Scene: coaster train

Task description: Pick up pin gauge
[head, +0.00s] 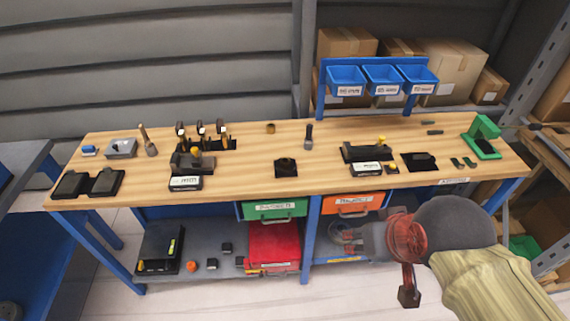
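No object on the bench is clearly marked as the pin gauge. A slim dark upright piece (308,136) stands alone at the back middle of the wooden bench and may be it, but I cannot tell. Several small upright tools with dark tops stand in a black rack (225,145) on the left. My gripper (343,237) is low in front of the bench, at the right of the middle, below the orange drawer and apart from the things on top. Its fingers are small and unclear, so I cannot tell whether they are open.
The bench (330,185) also holds black fixtures, a brush (148,142), dark trays (105,182) and a green press (484,136). Blue bins (382,79) hang behind. Green (272,210) and orange (352,203) drawers sit under the front edge. A red case (274,243) lies on the lower shelf.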

